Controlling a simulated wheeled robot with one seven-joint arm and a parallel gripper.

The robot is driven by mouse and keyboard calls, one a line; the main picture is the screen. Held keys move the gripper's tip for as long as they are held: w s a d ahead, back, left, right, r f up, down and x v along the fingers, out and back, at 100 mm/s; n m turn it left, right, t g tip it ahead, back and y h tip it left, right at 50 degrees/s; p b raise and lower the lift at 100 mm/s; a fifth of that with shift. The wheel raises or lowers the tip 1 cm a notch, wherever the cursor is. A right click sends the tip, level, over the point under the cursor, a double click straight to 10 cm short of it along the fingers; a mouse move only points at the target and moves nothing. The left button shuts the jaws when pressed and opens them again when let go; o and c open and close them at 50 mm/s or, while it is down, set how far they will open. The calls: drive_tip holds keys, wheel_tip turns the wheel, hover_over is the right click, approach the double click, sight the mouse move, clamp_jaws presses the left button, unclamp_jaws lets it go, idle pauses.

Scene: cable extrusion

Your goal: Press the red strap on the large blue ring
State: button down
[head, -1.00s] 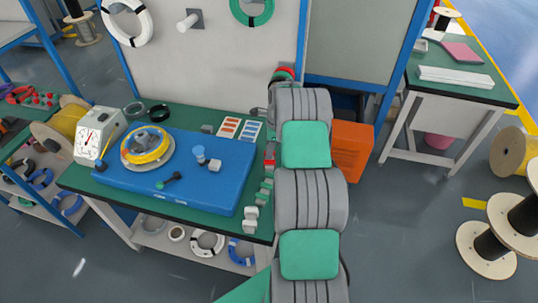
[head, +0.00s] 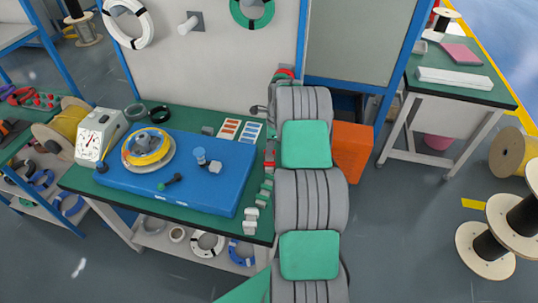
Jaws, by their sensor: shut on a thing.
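No large blue ring stands out on the table top. A blue coil (head: 242,252) lies at the right end of the shelf under the green table, partly cut off by my arm; I cannot tell whether it is the task's ring. A small red piece (head: 269,158) shows at the table's right edge, beside my arm and above several green pieces; I cannot tell whether it is the red strap. My arm rises on the right side of the table. My gripper is hidden behind the arm's links, so what it holds does not show.
A blue board (head: 225,180) on the green table (head: 78,178) carries a turntable with a yellow coil (head: 163,151). A white dial gauge (head: 93,138) stands at left. An orange bin (head: 352,150) is right of my arm.

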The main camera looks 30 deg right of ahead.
wheel_tip(320, 180, up, 6)
drive_tip(key=p, duration=0.3)
drive_tip(key=shift+r, duration=0.2)
